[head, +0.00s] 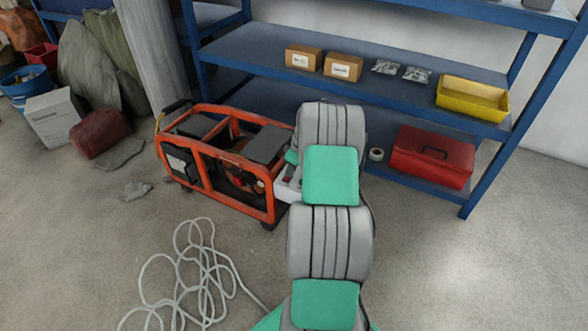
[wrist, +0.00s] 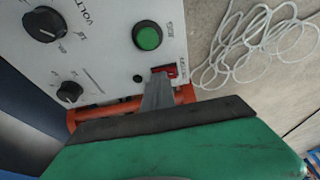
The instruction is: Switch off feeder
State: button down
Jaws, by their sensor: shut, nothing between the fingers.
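The feeder is an orange-framed machine (head: 232,190) on the floor, left of my arm in the head view. Its pale control panel (wrist: 105,55) fills the upper left of the wrist view, with black knobs and a green round button (wrist: 148,37). A small red switch (wrist: 170,70) sits below the button. My gripper (wrist: 158,88) is shut and empty, its fingertips at the red switch and covering part of it. I cannot tell whether they touch it, or which way the switch is set. My arm hides the gripper in the head view.
A blue shelf rack (head: 270,52) stands behind, with small boxes, a yellow bin (head: 472,98) and a red toolbox (head: 432,157). A loose white cable (head: 190,275) lies on the floor at front left. The floor at right is clear.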

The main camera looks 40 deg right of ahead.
jog(key=shift+s+a+p, duration=0.3)
jog(key=shift+a, duration=0.5)
jog(key=shift+r, duration=0.1)
jog(key=a+p+v, duration=0.1)
jog(key=p+v, duration=0.5)
jog(key=v, duration=0.7)
jog(key=shift+w+r, duration=0.3)
jog(key=shift+r, duration=0.25)
